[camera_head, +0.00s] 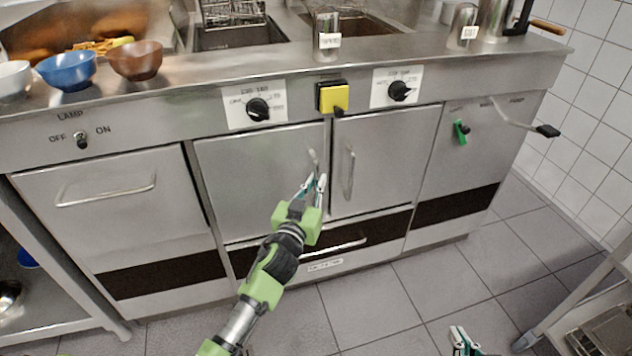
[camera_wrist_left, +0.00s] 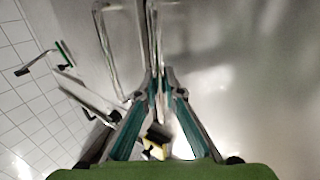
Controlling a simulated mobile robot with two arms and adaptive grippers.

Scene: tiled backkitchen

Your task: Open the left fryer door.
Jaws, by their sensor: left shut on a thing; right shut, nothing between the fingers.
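The left fryer door (camera_head: 250,185) is a plain steel panel, and it looks flush with the cabinet front. Its upright handle (camera_head: 313,160) is near its right edge. My left gripper (camera_head: 316,184) reaches up to this handle and is shut on it, hiding the handle's lower part. In the left wrist view the fingertips (camera_wrist_left: 157,88) close around the handle bar (camera_wrist_left: 153,30). My right gripper (camera_head: 463,342) is at the bottom edge of the head view, shut and empty, partly cut off and away from the cabinet.
The right fryer door (camera_head: 378,160), with its own handle (camera_head: 349,172), is close beside. Dials and a yellow switch (camera_head: 333,97) sit above. A lever (camera_head: 520,122) sticks out at right. Bowls (camera_head: 68,70) stand on the counter. The tiled floor (camera_head: 385,305) in front is clear.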

